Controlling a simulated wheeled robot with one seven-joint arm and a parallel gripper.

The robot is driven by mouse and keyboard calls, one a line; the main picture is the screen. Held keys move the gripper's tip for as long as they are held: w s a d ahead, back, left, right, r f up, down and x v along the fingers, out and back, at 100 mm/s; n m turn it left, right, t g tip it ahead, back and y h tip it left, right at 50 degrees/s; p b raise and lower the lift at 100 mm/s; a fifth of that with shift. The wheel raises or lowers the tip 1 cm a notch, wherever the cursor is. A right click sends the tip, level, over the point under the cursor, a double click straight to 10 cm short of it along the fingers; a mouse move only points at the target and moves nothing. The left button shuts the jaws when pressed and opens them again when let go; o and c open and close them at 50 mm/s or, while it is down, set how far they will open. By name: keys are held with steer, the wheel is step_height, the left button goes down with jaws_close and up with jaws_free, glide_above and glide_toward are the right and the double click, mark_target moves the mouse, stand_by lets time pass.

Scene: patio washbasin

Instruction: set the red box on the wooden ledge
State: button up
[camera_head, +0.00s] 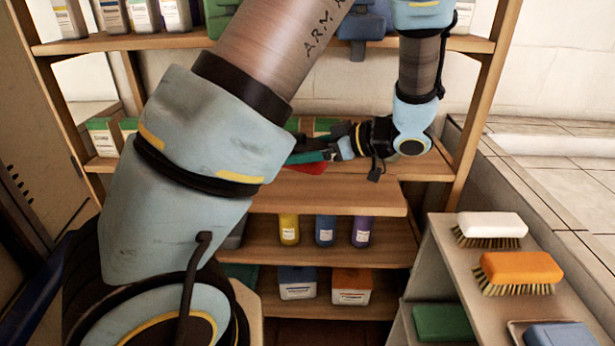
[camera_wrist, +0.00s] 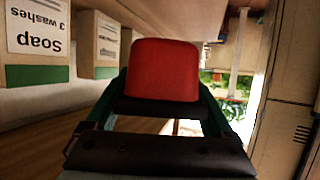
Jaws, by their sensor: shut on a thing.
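My gripper (camera_head: 303,157) reaches in from the right over the wooden ledge (camera_head: 345,198), with its fingers pointing left. It is shut on the red box (camera_wrist: 165,68), whose rounded end fills the space between the two green fingers in the wrist view. In the head view only a thin strip of the red box (camera_head: 309,168) shows under the fingers, and my arm hides the rest. The box is at the ledge's back part; I cannot tell whether it touches the wood. The front of the ledge is bare.
White and green soap boxes (camera_wrist: 35,45) stand along the shelf, upside down in the wrist view. Bottles (camera_head: 325,230) and boxes (camera_head: 351,286) fill lower shelves. A side stand at right holds a white brush (camera_head: 491,226) and an orange brush (camera_head: 520,268). A shelf post (camera_head: 475,125) stands right of my wrist.

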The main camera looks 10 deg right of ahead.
steer(key=shift+f, duration=2.85)
steer(key=shift+f, duration=0.1)
steer(key=o, duration=1.2)
steer(key=shift+d, duration=0.1)
steer(key=b+v, duration=0.1)
steer(key=v, duration=1.1)
